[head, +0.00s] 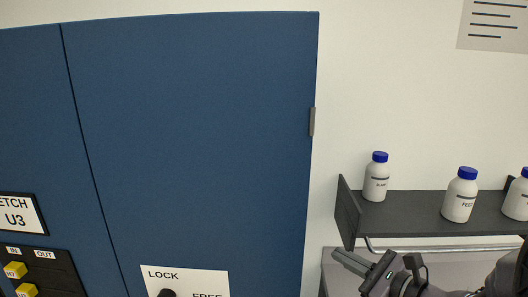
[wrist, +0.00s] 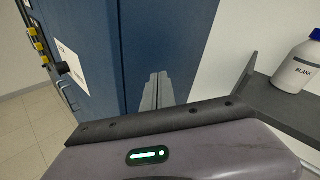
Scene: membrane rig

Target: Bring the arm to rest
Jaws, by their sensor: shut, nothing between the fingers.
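My gripper (head: 341,256) is at the lower right in the head view, just below the left end of the dark shelf. Its grey fingers also show in the wrist view (wrist: 157,86), side by side, shut and empty. They point toward the blue cabinet (head: 195,130), whose front fills much of the wrist view too (wrist: 155,35). I cannot tell how wide the gap to the cabinet is. Part of my dark arm shows in the lower right corner of the head view.
A dark shelf (head: 410,212) on the right holds white blue-capped bottles, one marked BLANK (wrist: 297,68) and one marked FEED (head: 460,197). A LOCK/FREE plate (head: 205,282) with a black knob (head: 167,293) and yellow switches (head: 15,270) are on the cabinet. Floor (wrist: 35,125) shows at left.

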